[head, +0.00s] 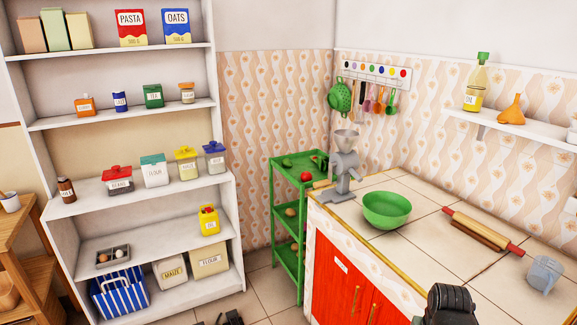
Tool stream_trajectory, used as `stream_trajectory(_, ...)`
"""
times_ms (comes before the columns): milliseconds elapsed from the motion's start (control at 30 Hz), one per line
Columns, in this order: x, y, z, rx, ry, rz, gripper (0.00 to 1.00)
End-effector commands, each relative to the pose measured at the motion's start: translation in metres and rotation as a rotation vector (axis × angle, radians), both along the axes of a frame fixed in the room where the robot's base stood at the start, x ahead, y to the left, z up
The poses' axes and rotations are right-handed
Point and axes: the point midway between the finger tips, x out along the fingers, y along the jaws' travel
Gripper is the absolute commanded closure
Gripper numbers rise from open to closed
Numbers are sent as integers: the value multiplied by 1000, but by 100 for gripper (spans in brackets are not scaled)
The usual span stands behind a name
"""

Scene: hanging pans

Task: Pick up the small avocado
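Dark green, avocado-like items lie on the top tray of the green shelf unit (298,163) in the middle of the head view. One small dark green one (287,162) lies toward the left of the tray. Another dark green shape shows near the tray's right back edge, partly behind the grinder's side. At this size I cannot tell for certain which is the small avocado. A small dark part, possibly my gripper (230,318), shows at the bottom edge, cut off by the frame and well away from the green shelf. Its fingers cannot be made out.
A red tomato-like item (305,177) shares the tray. A grey grinder (345,170) stands on the counter beside it, with a green bowl (387,209) and rolling pin (482,230) farther right. A white shelf (130,121) stands left. Floor shows between.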

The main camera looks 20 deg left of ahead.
Motion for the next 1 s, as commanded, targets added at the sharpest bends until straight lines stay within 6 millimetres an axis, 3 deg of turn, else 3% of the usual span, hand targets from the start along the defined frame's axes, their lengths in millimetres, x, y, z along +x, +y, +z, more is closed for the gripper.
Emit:
stream_trajectory(267,0,0,0,0,0,0,100)
stream_trajectory(833,0,0,0,0,0,0,14)
stream_trajectory(1000,0,0,0,0,0,0,12)
